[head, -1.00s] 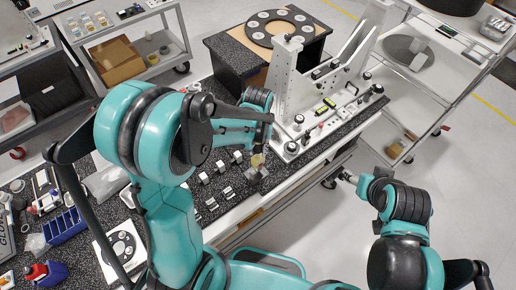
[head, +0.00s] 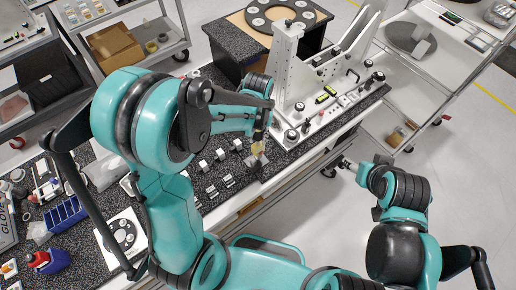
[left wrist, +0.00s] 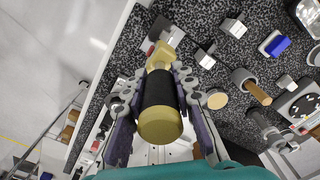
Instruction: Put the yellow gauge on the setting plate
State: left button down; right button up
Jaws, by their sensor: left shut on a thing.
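My left gripper (left wrist: 160,95) is shut around the black grip of the yellow gauge (left wrist: 160,125). The gauge has a yellow end towards the camera and a yellow tip pointing away. In the head view the gauge (head: 257,149) shows as a small yellow piece below the left gripper (head: 260,133). A grey square plate (head: 256,162), which looks like the setting plate, lies at the bench's front edge just below the gauge. I cannot tell whether the tip touches it. My right gripper (head: 346,164) hangs in front of the bench over the floor; its fingers are too small to read.
Several small metal blocks (head: 221,154) stand on the speckled bench left of the plate. The tall white mirror fixture (head: 287,75) stands behind on the right.

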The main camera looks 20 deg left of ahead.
aim_at(258, 145)
pick_arm(q)
jog(key=shift+f+b, duration=1.65)
jog(key=c, duration=1.2)
grip_release()
jog(key=shift+r, duration=0.1)
notch_tip(258, 145, up, 12)
jog(key=shift+f, duration=0.1)
